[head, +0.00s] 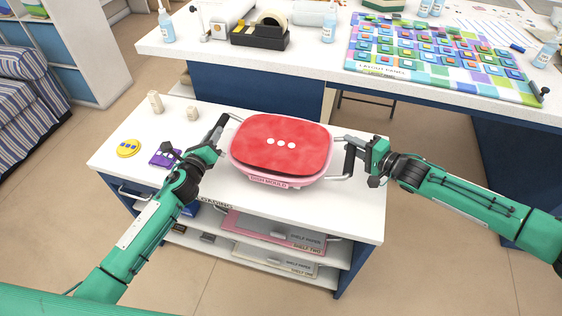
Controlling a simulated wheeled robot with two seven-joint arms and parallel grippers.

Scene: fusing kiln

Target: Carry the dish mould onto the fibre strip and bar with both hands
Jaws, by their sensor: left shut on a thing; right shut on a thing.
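The dish mould (268,182) is a pink dish with a wire handle at each end and a red piece with three white dots (281,142) on top. It is over the right part of the white cart top and looks about level. My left gripper (221,127) is shut on its left handle, and my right gripper (350,155) is shut on its right handle. I cannot tell how far the mould is above the cart top. The fibre strip and bar cannot be made out; the mould hides the surface beneath it.
On the cart top (225,216) are two small cream blocks (155,102), a yellow disc (128,148) and a purple square piece (165,158). Shelves below hold shelf paper. Behind, a long bench (300,62) carries a tape dispenser (260,36), bottles and a coloured tile panel (440,62).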

